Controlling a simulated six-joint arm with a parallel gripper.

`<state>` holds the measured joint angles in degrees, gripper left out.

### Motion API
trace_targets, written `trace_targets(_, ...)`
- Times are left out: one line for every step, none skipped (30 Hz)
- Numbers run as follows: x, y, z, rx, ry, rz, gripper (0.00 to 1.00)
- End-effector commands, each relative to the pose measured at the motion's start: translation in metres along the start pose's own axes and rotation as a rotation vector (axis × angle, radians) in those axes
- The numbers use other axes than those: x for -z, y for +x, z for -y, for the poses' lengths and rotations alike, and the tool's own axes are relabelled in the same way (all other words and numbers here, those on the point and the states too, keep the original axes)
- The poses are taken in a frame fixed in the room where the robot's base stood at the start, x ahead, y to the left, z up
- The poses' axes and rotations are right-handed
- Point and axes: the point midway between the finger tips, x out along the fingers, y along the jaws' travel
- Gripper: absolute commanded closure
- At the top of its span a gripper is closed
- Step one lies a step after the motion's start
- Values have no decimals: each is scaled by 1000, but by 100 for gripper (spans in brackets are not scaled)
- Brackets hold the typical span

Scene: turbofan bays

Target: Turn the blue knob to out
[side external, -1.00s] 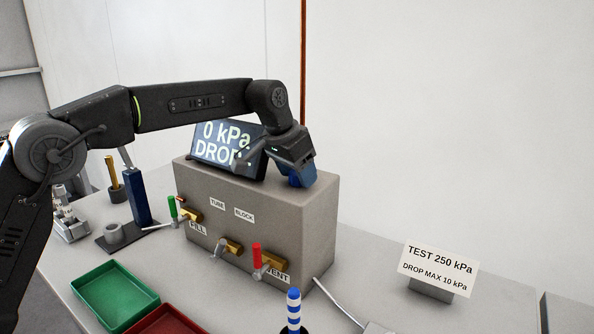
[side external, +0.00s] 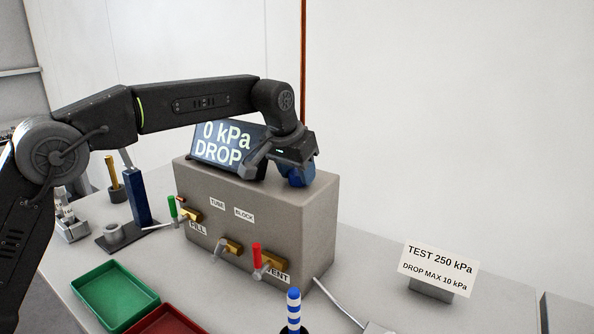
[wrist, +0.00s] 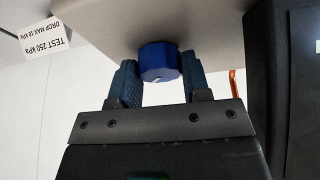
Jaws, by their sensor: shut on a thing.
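The blue faceted knob (wrist: 158,60) shows in the wrist view, against the grey face of the box, with a small pale mark on its near edge. My gripper (wrist: 159,70) has one blue textured finger on each side of it and is shut on it. In the side view my gripper (side external: 297,174) points down at the right end of the box top, and the knob is hard to tell from the blue fingers there. No label for the knob's positions is readable in either view.
The grey box (side external: 250,225) carries a display (side external: 222,145) reading 0 kPa DROP. Green (side external: 172,206) and red (side external: 257,255) handled valves stick out in front. A green tray (side external: 115,295), a red tray (side external: 165,322) and a blue-and-white striped post (side external: 294,310) stand nearby.

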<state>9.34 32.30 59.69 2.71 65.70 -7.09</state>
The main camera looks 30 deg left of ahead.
Motion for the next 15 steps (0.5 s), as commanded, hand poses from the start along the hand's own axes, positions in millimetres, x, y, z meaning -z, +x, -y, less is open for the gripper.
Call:
trace_targets(0, 0, -1, 16, -37, -1, 80)
trace_targets(0, 0, -1, 27, -63, -2, 80)
trace_targets(0, 0, -1, 41, -98, -1, 80)
trace_targets(0, 0, -1, 53, -124, -1, 80)
trace_targets(1, 0, -1, 64, -150, -2, 80)
trace_targets(1, 0, -2, 78, -185, -3, 80)
trace_targets(0, 0, -2, 89, -211, -2, 80)
trace_targets(1, 0, -2, 100, -238, -2, 80)
trace_targets(1, 0, -2, 114, -271, -3, 80)
trace_targets(1, 0, -2, 125, -297, -2, 80)
trace_targets(1, 0, -2, 135, -322, -2, 80)
trace_targets(1, 0, -2, 149, -354, -3, 80)
trace_targets(1, 0, -2, 158, -378, -2, 80)
trace_targets(1, 0, -2, 167, -401, -2, 80)
trace_targets(1, 0, -2, 180, -430, -3, 80)
